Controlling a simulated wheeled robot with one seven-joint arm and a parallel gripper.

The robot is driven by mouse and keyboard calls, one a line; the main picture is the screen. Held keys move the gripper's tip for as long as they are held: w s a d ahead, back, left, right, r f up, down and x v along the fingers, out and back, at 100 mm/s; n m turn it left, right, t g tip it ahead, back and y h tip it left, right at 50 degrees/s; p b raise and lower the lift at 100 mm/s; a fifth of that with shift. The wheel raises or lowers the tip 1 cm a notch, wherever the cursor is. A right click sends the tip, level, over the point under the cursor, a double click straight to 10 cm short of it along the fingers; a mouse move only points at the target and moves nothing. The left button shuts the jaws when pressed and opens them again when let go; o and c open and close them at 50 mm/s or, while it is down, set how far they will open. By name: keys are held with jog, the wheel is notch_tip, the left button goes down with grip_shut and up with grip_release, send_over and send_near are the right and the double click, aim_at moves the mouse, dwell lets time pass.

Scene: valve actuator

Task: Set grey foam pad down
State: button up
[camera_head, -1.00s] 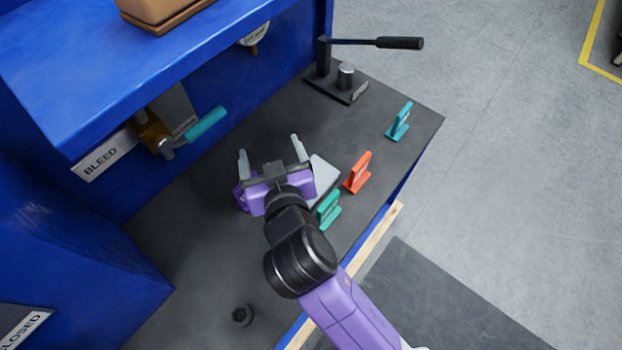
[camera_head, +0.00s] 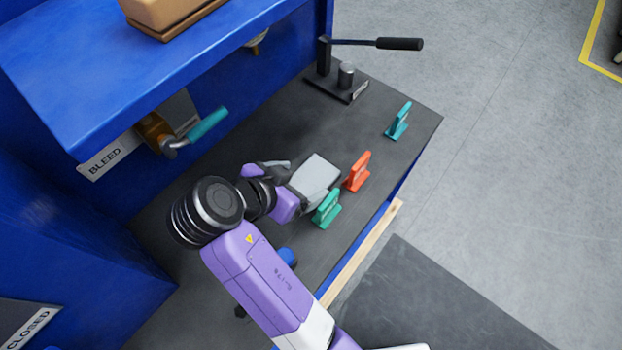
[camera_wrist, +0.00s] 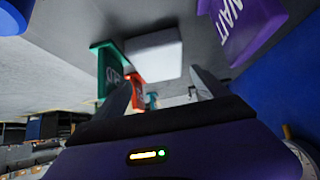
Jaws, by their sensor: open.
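The grey foam pad (camera_head: 318,172) is a pale square block on the dark bench top (camera_head: 225,240). In the head view it sits just right of my gripper (camera_head: 291,184), left of the orange sign (camera_head: 357,172) and behind the green sign (camera_head: 326,209). In the wrist view, which is turned over, the pad (camera_wrist: 155,55) shows beyond my fingertips (camera_wrist: 165,82). The fingers are spread with nothing between them. My gripper is low and points toward the pad. The head view partly hides the fingers, and I cannot tell whether they touch the pad.
A teal sign (camera_head: 398,121) stands near the bench's right corner. A black-handled lever (camera_head: 370,43) rises at the back. A teal-handled bleed valve (camera_head: 205,126) juts from the blue wall at left. A purple WAIT sign (camera_wrist: 245,25) is close in the wrist view.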

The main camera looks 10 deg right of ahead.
aim_at(311, 179)
jog(key=shift+f+p+x, duration=0.2)
jog(key=shift+p+x, duration=0.35)
jog(key=shift+x, duration=2)
jog(key=shift+s+a, duration=0.15)
jog(key=shift+a, duration=0.05)
jog(key=shift+r, duration=0.1)
jog(key=c, duration=1.2)
